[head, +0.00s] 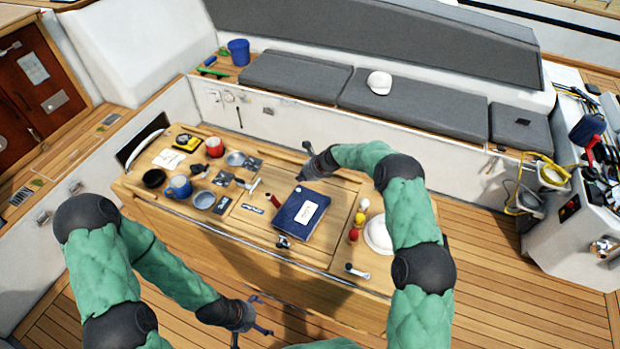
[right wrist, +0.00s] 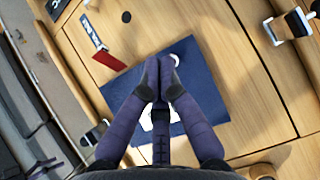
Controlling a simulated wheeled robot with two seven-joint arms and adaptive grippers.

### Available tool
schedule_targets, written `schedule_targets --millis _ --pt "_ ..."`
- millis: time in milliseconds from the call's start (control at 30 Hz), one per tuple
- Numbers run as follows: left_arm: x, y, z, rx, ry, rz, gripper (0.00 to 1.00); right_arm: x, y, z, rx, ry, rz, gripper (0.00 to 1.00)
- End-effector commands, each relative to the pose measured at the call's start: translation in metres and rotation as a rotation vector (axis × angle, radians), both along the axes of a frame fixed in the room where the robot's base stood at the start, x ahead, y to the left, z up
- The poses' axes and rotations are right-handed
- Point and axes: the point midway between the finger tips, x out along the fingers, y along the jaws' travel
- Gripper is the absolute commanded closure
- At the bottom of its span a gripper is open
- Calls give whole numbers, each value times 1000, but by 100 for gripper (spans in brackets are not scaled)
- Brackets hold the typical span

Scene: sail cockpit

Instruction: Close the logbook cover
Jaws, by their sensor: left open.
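The logbook (head: 290,216) is dark blue with a white label and lies on the wooden cockpit table. Its cover looks flat and closed, label up. In the right wrist view the logbook (right wrist: 205,95) lies beneath my fingers, which hide much of it and its label. My right gripper (head: 308,160) is above the table at the far edge of the logbook. Its fingertips (right wrist: 159,68) meet with nothing between them; I cannot tell whether they touch the cover. My left gripper (head: 258,318) is open and empty, low in front of the table's near side.
A red item (head: 273,200) lies just left of the logbook. A winch-like handle (head: 357,271) is near the front edge.

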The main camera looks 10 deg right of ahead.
Motion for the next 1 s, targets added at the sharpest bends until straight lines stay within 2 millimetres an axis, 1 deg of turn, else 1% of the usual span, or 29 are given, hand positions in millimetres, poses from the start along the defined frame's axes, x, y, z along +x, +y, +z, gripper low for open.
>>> schedule_targets --millis 33,300,700,1000 --pt "0 0 -3 0 0 0 3 3 4 -7 1 1 1 100" --pt "0 0 -8 0 0 0 3 11 13 -20 1 -1 0 100" --pt "0 0 -21 0 0 0 3 20 24 -43 -131 109 2 100" --pt "0 0 -27 0 0 0 3 23 27 -54 -193 162 -1 100"
